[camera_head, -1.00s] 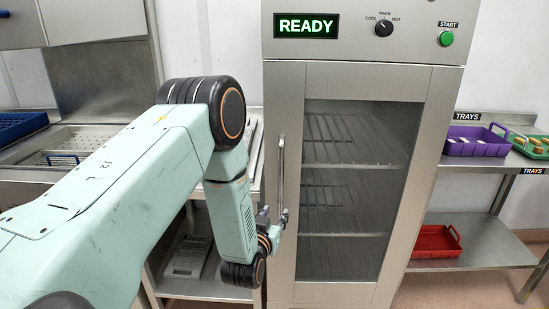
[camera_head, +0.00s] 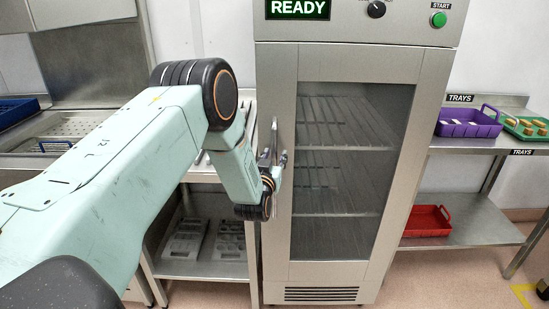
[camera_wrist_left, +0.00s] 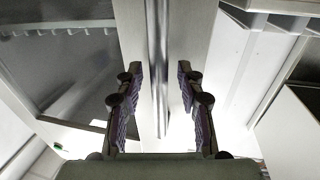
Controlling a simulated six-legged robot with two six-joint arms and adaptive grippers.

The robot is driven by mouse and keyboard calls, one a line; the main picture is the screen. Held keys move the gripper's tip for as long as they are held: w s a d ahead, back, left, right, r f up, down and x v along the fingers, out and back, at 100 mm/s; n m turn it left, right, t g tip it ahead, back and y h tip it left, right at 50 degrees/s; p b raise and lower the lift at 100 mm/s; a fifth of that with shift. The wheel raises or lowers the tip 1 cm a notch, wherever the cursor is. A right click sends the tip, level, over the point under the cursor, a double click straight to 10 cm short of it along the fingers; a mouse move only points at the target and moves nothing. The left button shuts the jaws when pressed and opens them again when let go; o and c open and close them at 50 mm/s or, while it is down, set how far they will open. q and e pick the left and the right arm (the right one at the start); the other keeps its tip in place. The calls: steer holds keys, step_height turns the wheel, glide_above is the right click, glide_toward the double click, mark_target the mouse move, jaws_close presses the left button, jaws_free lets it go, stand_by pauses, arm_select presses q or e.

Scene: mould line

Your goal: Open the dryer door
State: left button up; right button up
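The dryer (camera_head: 270,280) is a tall steel cabinet with a lit READY display, and its glazed door (camera_head: 345,175) looks shut. The door's vertical bar handle (camera_head: 274,140) runs along the left side of the door. My left gripper (camera_head: 277,163) is at the lower part of this handle. In the left wrist view my left gripper (camera_wrist_left: 160,80) has its two fingers apart, one on each side of the handle bar (camera_wrist_left: 160,40), with visible gaps to it. My right gripper is not in view.
A steel rack with a purple tray (camera_head: 468,124), a green tray (camera_head: 525,127) and a red tray (camera_head: 427,221) stands right of the dryer. A sink bench (camera_head: 70,137) and a low shelf (camera_head: 205,265) with grey moulds are left. The floor right of the dryer is mostly clear.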

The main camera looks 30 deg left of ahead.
arm_select(q)
steer(key=shift+w+f, duration=0.1)
steer(key=shift+w, duration=0.1)
steer(key=shift+c, duration=0.2)
steer(key=shift+s, duration=0.1)
steer(key=c, duration=0.4)
jaws_close()
